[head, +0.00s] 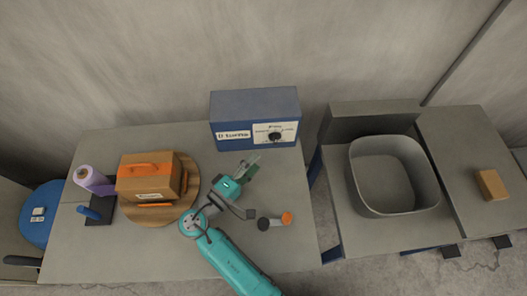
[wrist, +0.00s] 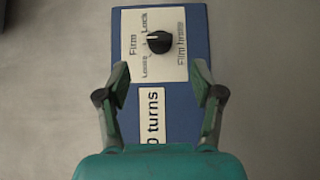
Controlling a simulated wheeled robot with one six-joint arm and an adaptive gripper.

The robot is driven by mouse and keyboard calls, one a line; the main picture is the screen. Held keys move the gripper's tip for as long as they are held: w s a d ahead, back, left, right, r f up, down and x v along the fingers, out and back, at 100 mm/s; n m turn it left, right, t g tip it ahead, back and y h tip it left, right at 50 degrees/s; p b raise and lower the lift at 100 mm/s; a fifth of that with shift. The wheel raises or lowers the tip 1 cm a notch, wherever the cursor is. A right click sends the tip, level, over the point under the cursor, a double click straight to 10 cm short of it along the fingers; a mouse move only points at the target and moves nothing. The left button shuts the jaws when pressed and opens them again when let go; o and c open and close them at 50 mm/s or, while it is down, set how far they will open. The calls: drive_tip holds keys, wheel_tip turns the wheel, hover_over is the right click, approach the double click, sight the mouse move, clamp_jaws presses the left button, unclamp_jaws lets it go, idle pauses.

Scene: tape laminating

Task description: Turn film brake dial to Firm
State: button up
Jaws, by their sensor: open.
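The film brake dial (wrist: 159,42) is a round black knob on a white label plate, on the front of a blue box (head: 255,105). In the wrist view its pale pointer mark points left and slightly up, towards the side where the word Firm is printed. Lock is above that word and Loose below it. I cannot tell if the pointer lines up exactly with Firm. The dial also shows in the head view (head: 274,137). My gripper (wrist: 159,80) is open and empty, its fingers apart, short of the knob and not touching it.
An orange-brown case (head: 150,184) sits on a round wooden board (head: 195,178) at left. A purple roll (head: 92,181) stands beside it. A small black and orange item (head: 275,220) lies right of my arm. A grey bin (head: 395,200) stands at the right.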

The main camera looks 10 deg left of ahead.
drive_tip(key=shift+v, duration=1.55)
drive_tip(key=shift+s, duration=0.1)
